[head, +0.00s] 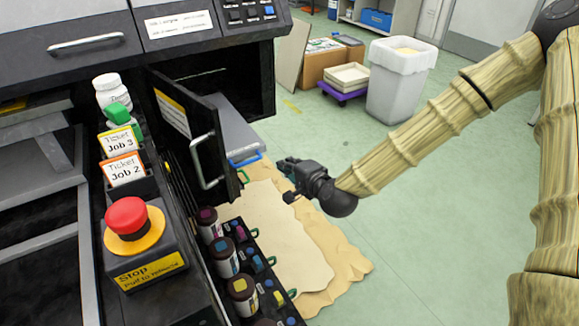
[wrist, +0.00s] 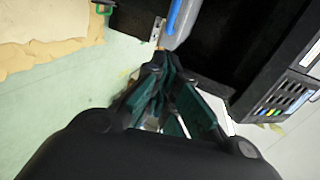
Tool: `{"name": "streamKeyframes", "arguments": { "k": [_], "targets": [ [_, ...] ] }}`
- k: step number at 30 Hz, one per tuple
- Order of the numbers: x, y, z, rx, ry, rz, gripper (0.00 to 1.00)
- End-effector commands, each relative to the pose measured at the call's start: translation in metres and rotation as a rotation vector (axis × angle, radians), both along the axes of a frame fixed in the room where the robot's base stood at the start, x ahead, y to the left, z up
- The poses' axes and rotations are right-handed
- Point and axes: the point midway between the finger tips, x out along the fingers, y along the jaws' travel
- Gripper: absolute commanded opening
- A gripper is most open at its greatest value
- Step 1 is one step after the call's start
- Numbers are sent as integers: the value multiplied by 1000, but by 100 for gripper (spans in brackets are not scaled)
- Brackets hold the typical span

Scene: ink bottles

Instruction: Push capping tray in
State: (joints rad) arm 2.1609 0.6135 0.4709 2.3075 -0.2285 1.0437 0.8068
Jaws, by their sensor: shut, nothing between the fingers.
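The capping tray (head: 232,128) is a grey slab with a blue handle (head: 245,160). It sticks out of the dark bay of the printer, behind the open black door (head: 200,130). My gripper (head: 284,167) is shut and empty, to the right of the blue handle, with a gap in the head view. In the wrist view the grey tray end (wrist: 184,32) and its blue handle lie just beyond my fingertips (wrist: 162,62). I cannot tell if they touch. The door hides part of the tray in the head view.
Ink bottles (head: 223,257) stand in a row at the front, beside small green-handled parts. A red stop button (head: 127,218) and ticket cards (head: 122,170) are at left. Brown paper (head: 335,265) lies on the floor below. The floor right of my gripper is clear up to a white bin (head: 400,85).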

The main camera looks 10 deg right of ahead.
Motion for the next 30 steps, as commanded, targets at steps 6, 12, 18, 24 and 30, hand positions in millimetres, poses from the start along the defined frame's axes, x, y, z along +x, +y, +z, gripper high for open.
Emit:
{"name": "streamKeyframes", "arguments": {
  "k": [6,12,18,24,30],
  "targets": [
    [34,12,-13,-1,0,-1,0],
    [63,23,-23,-1,1,-1,0],
    [86,31,-21,-1,0,-1,0],
    [97,35,-21,0,1,-1,0],
    [98,35,-21,1,1,-2,0]
  ]
}}
